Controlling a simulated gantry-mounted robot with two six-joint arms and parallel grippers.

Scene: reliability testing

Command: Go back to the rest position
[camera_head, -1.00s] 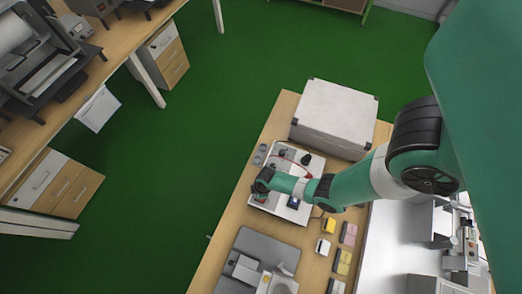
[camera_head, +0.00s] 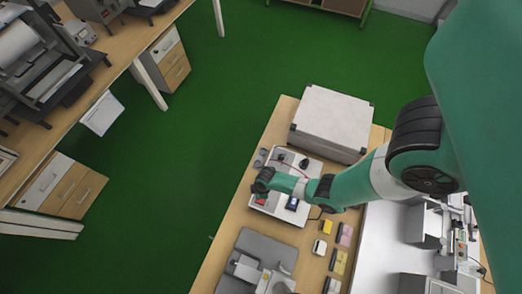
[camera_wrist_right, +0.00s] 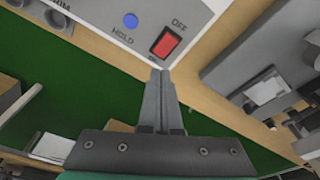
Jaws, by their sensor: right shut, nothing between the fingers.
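My right arm comes in from the right in the head view, and its gripper end (camera_head: 262,187) is over the left edge of a white test device (camera_head: 275,208). In the right wrist view my right gripper (camera_wrist_right: 160,73) is shut with nothing between the fingers. Its fingertips are close to the edge of the device panel (camera_wrist_right: 100,22), just below a red rocker switch (camera_wrist_right: 166,42) marked OFF at one end. A blue button (camera_wrist_right: 130,20) marked HOLD is beside the switch. I cannot tell whether the fingertips touch the panel. My left gripper is not in view.
A large white box (camera_head: 332,118) stands behind the device on the wooden table. A grey device (camera_head: 262,250) lies nearer the front. Small yellow and pink blocks (camera_head: 341,246) lie to the right. Green floor (camera_head: 190,150) is open to the left, before another bench (camera_head: 120,50).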

